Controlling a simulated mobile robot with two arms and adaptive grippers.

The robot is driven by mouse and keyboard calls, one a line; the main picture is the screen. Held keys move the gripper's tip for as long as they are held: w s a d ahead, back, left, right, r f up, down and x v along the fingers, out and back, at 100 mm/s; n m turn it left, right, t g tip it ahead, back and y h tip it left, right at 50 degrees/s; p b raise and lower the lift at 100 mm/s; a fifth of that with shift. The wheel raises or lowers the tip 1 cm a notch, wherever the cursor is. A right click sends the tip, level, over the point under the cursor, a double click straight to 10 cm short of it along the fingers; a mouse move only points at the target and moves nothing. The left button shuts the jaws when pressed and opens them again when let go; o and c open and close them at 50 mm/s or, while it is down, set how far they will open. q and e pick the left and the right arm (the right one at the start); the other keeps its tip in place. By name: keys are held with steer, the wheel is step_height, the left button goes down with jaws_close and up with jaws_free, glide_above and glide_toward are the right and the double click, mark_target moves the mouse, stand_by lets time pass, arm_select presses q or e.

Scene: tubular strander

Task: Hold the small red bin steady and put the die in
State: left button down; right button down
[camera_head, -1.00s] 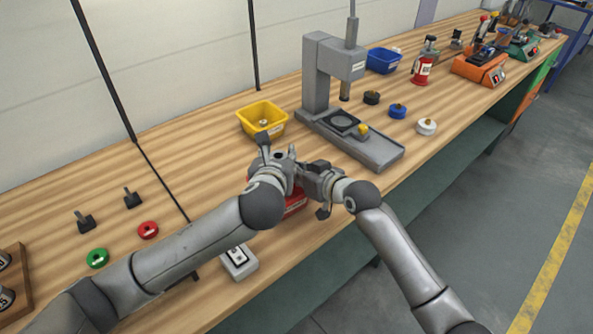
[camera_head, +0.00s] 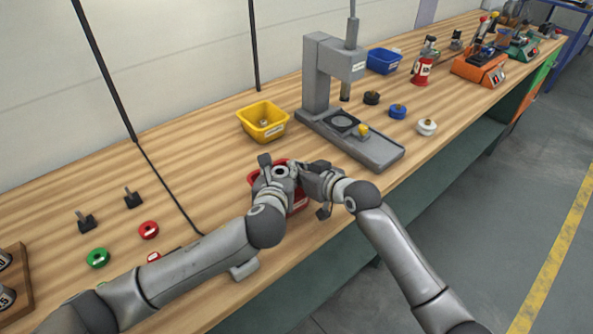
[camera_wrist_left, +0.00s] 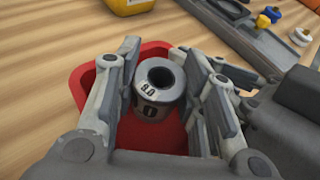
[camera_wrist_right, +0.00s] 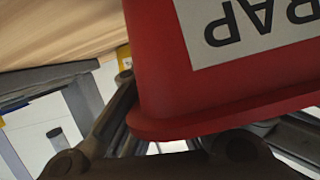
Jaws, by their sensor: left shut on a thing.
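The die (camera_wrist_left: 160,82) is a grey cylinder with a dark hole and an "8.0" mark. My left gripper (camera_wrist_left: 165,85) is shut on it, a finger on either side. In the left wrist view the die is over the red bin (camera_wrist_left: 88,78); I cannot tell whether it touches the floor. In the head view the red bin (camera_head: 299,201) is partly hidden by both grippers at the table's front edge. My right gripper (camera_head: 318,190) is at the bin's right side. The bin's labelled wall (camera_wrist_right: 165,60) fills much of the right wrist view; the finger contact is unclear.
A yellow bin (camera_head: 263,121) and a grey press (camera_head: 318,80) stand behind the grippers. A red ring (camera_head: 148,230) and a green ring (camera_head: 97,258) lie on the left. A grey box (camera_head: 245,270) is partly under my left arm.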

arm_select(q)
steer(key=shift+s+a+f, duration=0.1)
steer(key=shift+s+f, duration=0.1)
steer(key=shift+f, duration=0.55)
arm_select(e)
steer(key=shift+a+r, duration=0.1)
steer(key=shift+a, duration=0.05)
arm_select(q)
steer(key=c, duration=0.9)
jaws_free()
arm_select(e)
steer(key=shift+s, duration=0.1)
arm_select(q)
steer(key=shift+o, duration=0.2)
steer(key=shift+f+g, duration=0.15)
steer(key=shift+g, duration=0.15)
steer(key=shift+s, duration=0.1)
steer(key=shift+s+r, duration=0.3)
steer(key=shift+s, duration=0.2)
arm_select(e)
steer(key=shift+r, duration=0.1)
arm_select(q)
steer(key=r+v, duration=0.1)
steer(key=v, duration=0.5)
steer(key=shift+r, duration=0.15)
steer(key=shift+a, duration=0.15)
